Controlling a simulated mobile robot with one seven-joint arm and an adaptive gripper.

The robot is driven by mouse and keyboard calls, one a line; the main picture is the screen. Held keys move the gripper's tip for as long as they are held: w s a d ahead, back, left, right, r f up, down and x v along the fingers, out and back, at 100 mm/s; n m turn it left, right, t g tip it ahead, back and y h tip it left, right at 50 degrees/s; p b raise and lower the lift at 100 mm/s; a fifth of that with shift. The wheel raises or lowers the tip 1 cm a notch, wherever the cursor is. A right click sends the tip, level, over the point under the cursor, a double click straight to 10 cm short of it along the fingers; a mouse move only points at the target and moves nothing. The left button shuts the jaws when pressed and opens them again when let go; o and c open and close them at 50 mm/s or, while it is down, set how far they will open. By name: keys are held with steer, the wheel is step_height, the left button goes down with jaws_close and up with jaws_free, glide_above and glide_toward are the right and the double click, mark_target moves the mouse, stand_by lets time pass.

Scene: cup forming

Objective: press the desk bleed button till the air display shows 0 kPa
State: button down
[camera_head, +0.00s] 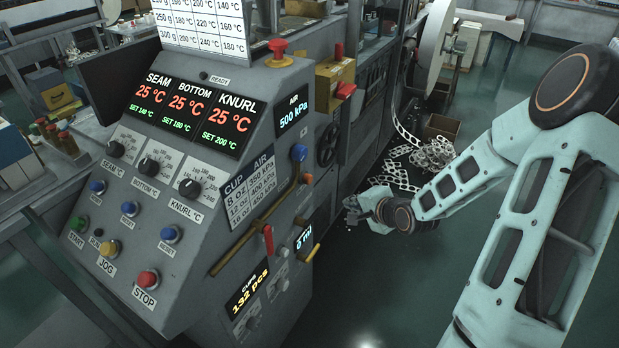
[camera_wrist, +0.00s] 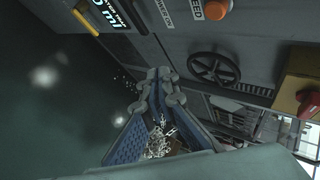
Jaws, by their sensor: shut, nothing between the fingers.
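The air display (camera_head: 292,114) on the side of the grey desk reads 500 kPa. Below it on the same side is a blue button (camera_head: 299,152), with a small orange button (camera_head: 308,178) lower down. In the wrist view an orange button (camera_wrist: 218,9) at the top edge has a cut-off label ending in "EED". I cannot read a whole bleed label in either view. My gripper (camera_head: 352,208) is shut and empty, apart from the desk, to the right of its side panel. In the wrist view its fingers (camera_wrist: 161,76) are together over the floor.
A black handwheel (camera_head: 327,144) and a yellow box with a red knob (camera_head: 346,91) are behind the desk.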

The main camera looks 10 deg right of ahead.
mark_target(308, 179)
steer(key=shift+w+r+m+t, duration=0.2)
steer(key=shift+w+r+t, duration=0.1)
steer(key=shift+r, duration=0.2)
steer(key=shift+w+r+m+t, duration=0.2)
steer(key=shift+w+r, duration=0.05)
steer(key=shift+r, duration=0.25)
steer(key=shift+a+y, duration=0.1)
steer(key=shift+y, duration=0.2)
steer(key=w+a+b, duration=0.4)
steer(key=w+a, duration=0.1)
steer(key=a, duration=0.2)
steer(key=shift+b, duration=0.4)
steer(key=shift+w+a, duration=0.1)
steer(key=shift+w, duration=0.05)
stand_by(0.4)
steer(key=shift+w+a, duration=0.15)
steer(key=shift+a, duration=0.1)
